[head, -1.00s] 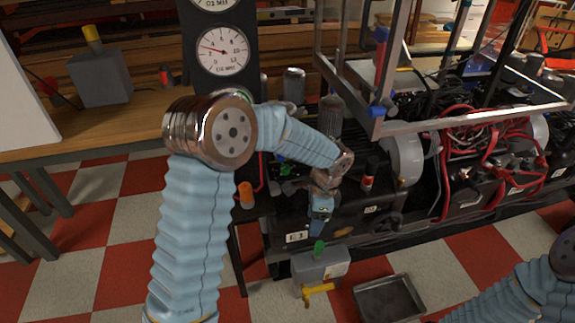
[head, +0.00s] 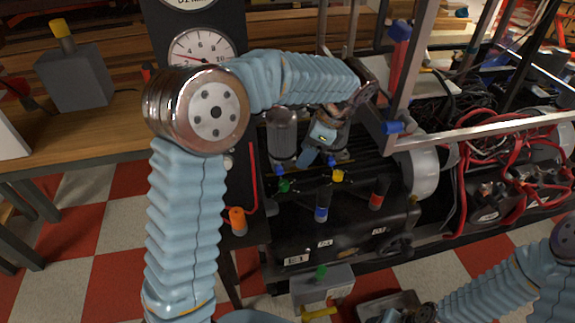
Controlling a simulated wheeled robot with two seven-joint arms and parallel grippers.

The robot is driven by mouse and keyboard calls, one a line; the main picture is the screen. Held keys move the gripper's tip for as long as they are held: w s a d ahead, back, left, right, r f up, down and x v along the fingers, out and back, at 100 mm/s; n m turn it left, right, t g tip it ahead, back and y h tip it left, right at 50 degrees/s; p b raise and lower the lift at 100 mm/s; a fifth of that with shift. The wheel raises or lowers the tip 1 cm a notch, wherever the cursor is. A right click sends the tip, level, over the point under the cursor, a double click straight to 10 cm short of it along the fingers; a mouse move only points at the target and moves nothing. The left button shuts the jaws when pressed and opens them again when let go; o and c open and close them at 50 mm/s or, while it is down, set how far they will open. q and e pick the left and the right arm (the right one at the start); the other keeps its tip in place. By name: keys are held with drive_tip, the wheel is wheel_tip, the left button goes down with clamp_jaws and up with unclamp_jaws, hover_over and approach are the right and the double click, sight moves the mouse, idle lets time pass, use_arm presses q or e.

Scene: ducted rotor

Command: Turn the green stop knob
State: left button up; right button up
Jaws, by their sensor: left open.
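A green knob (head: 321,272) stands on top of a small grey box (head: 322,287) low in the centre. A second, smaller green piece (head: 283,186) sits on the machine's black deck; I cannot tell from its look whether it is also a knob. My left gripper (head: 317,158) is open and points down over the black deck, beside a dark cylinder. It is right of and above the small green piece, and well above the green knob on the box. My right gripper (head: 392,316) is at the bottom edge over the tray, partly cut off; its jaws are unclear.
Blue, red, orange and yellow knobs stand around the deck, including a yellow one (head: 338,176) below my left gripper. A metal frame (head: 450,134) rises on the right. A dark tray (head: 398,300) lies on the checkered floor. A gauge panel (head: 200,47) stands behind.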

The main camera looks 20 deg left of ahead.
sight(284, 183)
use_arm(q)
drive_tip(key=x, duration=0.4)
drive_tip(key=b+x, duration=0.1)
drive_tip(key=x, duration=0.9)
drive_tip(key=shift+w+b, duration=0.3)
drive_tip(key=shift+b, duration=0.05)
use_arm(e)
drive_tip(key=shift+w+d+f, duration=0.15)
drive_tip(key=shift+w+f, duration=0.3)
drive_tip(key=shift+f, duration=0.35)
use_arm(q)
drive_tip(key=shift+r, duration=0.1)
drive_tip(key=c, duration=1.1)
drive_tip(key=shift+o, duration=0.2)
